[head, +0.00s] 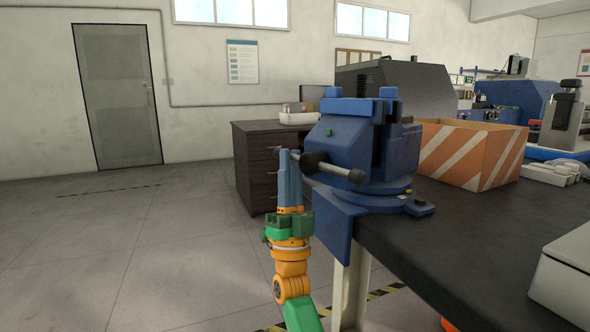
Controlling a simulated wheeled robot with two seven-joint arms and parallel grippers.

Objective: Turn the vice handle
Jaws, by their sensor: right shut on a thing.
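The blue bench vice (350,142) is mounted at the left front corner of the dark workbench. Its handle (334,170) is a grey bar with a dark knob at its right end, passing through the screw head at the front of the vice. My right gripper (290,156) points upward beside the vice, its blue-grey fingers shut on the left part of the handle. The fingers hide the handle's left end. My left gripper is not in view.
An orange-and-white striped box (467,153) stands on the workbench (455,235) right of the vice. A pale grey case (568,270) lies at the right edge. A dark cabinet (255,165) stands behind. The floor at left is clear.

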